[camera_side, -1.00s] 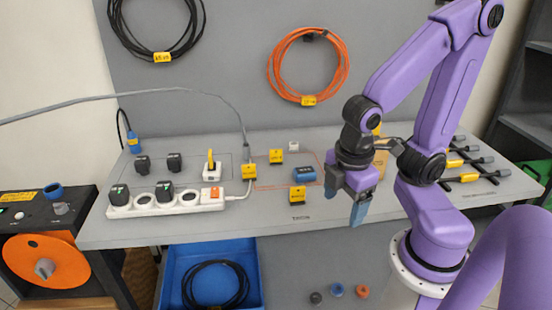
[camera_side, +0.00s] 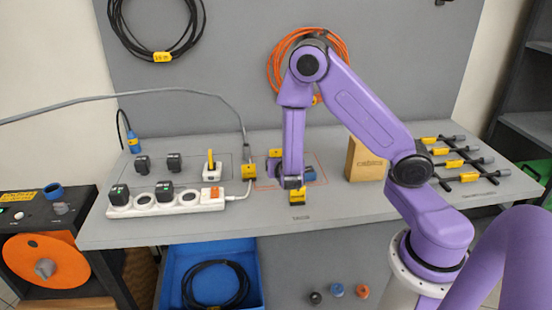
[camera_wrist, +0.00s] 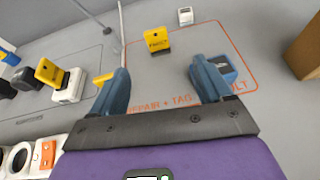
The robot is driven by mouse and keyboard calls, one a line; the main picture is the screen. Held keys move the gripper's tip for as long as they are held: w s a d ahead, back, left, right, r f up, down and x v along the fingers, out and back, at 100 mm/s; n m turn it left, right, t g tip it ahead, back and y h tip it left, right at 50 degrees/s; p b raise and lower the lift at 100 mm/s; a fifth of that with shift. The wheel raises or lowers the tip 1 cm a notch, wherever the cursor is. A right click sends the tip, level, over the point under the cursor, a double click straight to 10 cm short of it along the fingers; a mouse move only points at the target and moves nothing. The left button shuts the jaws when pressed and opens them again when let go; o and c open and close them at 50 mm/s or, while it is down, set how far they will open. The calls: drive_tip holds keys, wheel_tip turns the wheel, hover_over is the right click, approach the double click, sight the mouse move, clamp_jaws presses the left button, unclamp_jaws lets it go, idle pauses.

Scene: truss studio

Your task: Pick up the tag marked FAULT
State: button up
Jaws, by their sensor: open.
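A yellow tag (camera_wrist: 156,41) stands beyond my fingertips in the wrist view. Its dark lettering is too small to read surely. It shows partly hidden in the side view (camera_side: 275,153). A second yellow tag (camera_side: 297,198) sits just below my gripper in the side view, partly covered. A third yellow tag (camera_side: 249,171) stands by the grey cable; I cannot tell which tag reads FAULT. My gripper (camera_wrist: 162,76) is open, with nothing between its blue fingers; it also shows over the outlined area in the side view (camera_side: 292,182).
A dark blue block (camera_wrist: 222,67) is behind the right finger. A small white cube (camera_wrist: 185,15) is farther back. A power strip (camera_side: 165,200) with plugs is left, a cardboard box (camera_side: 365,160) right. An orange outline with printed lettering marks the table.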

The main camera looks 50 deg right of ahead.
sight(276, 155)
drive_tip(key=shift+w+d+f+n, duration=0.15)
drive_tip(key=shift+w+f+n, duration=0.3)
drive_tip(key=shift+f, duration=0.3)
drive_tip(key=shift+w+d+f+y, duration=0.15)
drive_tip(key=shift+w+d+y, duration=0.05)
drive_tip(key=shift+w+y, duration=0.1)
drive_tip(key=x, duration=1.1)
drive_tip(key=shift+w+d, duration=0.1)
drive_tip(key=shift+d+r+x, duration=0.1)
drive_tip(key=shift+r+x, duration=0.1)
drive_tip(key=shift+x, duration=1.1)
drive_tip(key=shift+d+r+x, duration=0.1)
drive_tip(key=shift+r+x, duration=0.05)
drive_tip(key=shift+x, duration=1.15)
drive_tip(key=c, duration=1)
